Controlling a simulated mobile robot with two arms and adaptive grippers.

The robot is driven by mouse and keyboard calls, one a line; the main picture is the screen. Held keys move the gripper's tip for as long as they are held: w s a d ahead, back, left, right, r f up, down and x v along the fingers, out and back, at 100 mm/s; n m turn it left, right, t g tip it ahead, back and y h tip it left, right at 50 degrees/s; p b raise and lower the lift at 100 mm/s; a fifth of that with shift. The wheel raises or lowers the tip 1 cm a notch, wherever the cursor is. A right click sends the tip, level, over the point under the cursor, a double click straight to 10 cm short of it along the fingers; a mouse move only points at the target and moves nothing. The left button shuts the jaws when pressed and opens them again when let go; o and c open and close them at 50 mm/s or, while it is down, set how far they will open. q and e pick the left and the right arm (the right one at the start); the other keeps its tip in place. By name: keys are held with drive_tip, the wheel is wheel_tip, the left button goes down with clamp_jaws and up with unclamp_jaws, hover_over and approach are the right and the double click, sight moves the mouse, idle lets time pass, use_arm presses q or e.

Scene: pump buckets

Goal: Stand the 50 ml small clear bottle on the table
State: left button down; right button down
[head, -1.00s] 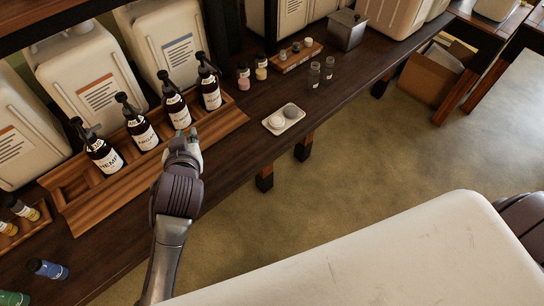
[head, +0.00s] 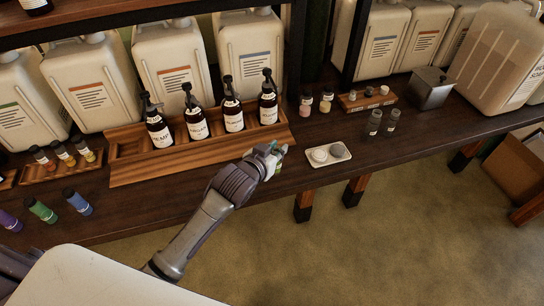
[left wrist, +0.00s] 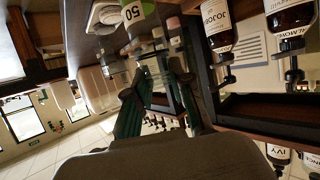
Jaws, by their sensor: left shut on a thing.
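My left gripper (head: 275,155) is shut on a small clear bottle, mostly hidden by the fingers in the head view. It is at the table's front edge, between the right end of the wooden tray and the white dish. In the left wrist view the green-padded fingers (left wrist: 160,85) close around something clear, and a white and green label reading "50" (left wrist: 133,12) shows at the top. Whether the bottle touches the table (head: 340,185) is unclear. My right gripper is not in view.
A white dish (head: 328,155) with two round pieces sits right of the gripper. Two clear bottles (head: 375,122) stand beyond it. Small colored bottles (head: 78,202) stand at left. Large jugs (head: 175,80) line the back.

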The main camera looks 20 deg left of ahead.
use_arm(q)
drive_tip(key=shift+w+a+f, duration=0.25)
drive_tip(key=shift+a+f, duration=0.1)
drive_tip(key=shift+f, duration=0.6)
drive_tip(key=shift+w+a+f, duration=0.3)
drive_tip(key=shift+a+f, duration=0.05)
drive_tip(key=shift+f, duration=0.55)
drive_tip(key=shift+w+a+f, duration=0.25)
drive_tip(key=shift+a+f, duration=0.1)
drive_tip(key=shift+f, duration=0.6)
drive_tip(key=shift+f, duration=0.15)
drive_tip(key=c, duration=1)
unclamp_jaws()
drive_tip(key=v, duration=1.2)
